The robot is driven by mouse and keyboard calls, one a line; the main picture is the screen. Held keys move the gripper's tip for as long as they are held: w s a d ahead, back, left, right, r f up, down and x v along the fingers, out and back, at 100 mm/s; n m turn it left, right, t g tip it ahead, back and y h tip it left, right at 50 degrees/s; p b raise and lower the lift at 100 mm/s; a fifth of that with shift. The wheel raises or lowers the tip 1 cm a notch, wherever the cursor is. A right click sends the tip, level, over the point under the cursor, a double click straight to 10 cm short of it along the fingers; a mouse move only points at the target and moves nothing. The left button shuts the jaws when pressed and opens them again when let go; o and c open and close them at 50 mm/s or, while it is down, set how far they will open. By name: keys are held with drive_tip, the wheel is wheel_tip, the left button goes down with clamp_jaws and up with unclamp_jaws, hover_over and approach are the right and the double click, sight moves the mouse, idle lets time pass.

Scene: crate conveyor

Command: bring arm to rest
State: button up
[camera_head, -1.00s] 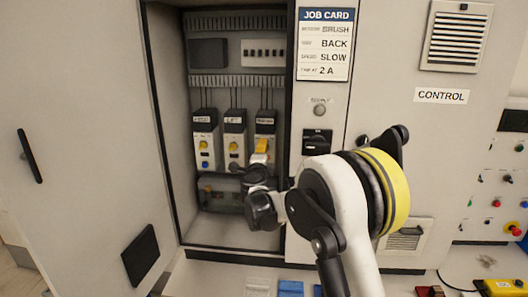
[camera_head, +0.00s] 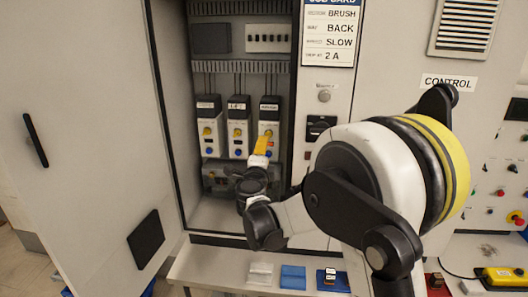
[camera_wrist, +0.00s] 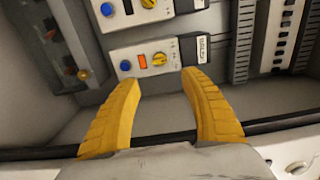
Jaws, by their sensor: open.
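My arm reaches into the open cabinet from the lower right in the head view. My gripper (camera_head: 262,145) has yellow fingers and is in front of the right-hand drive unit (camera_head: 270,113). In the wrist view my gripper (camera_wrist: 165,90) is open, with its two yellow fingers apart and nothing between them. A drive unit with a yellow knob, an orange light and a blue button (camera_wrist: 155,58) lies just beyond the fingertips. I cannot tell from the pictures whether a fingertip touches it.
The cabinet door (camera_head: 85,130) stands open at the left. A job card (camera_head: 329,30) and a black switch (camera_head: 320,127) are on the panel at the right. A cable duct (camera_wrist: 243,40) runs beside the units.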

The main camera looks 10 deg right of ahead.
drive_tip(key=s+a+r+n+t+y, duration=0.2)
drive_tip(key=s+a+r+n+y, duration=0.15)
drive_tip(key=r+n+y, duration=0.35)
drive_tip(key=s+a+r+n+g+y, duration=0.25)
drive_tip(key=s+n, duration=0.55)
drive_tip(key=s, duration=0.4)
drive_tip(key=s+d+f+n+g+h, duration=0.1)
drive_tip(key=s+d+f+n+g, duration=0.1)
drive_tip(key=s+f, duration=0.4)
drive_tip(key=s+d+f+n+g+h, duration=0.1)
drive_tip(key=s+d+f+g, duration=0.3)
drive_tip(key=s, duration=0.8)
drive_tip(key=s+d+f+n+g+h, duration=0.2)
drive_tip(key=s+d+f+n+g, duration=0.1)
drive_tip(key=s+f, duration=0.5)
drive_tip(key=shift+s+d+n+g, duration=0.3)
drive_tip(key=shift+s+d+g, duration=0.1)
drive_tip(key=shift+s, duration=0.1)
drive_tip(key=shift+f, duration=0.1)
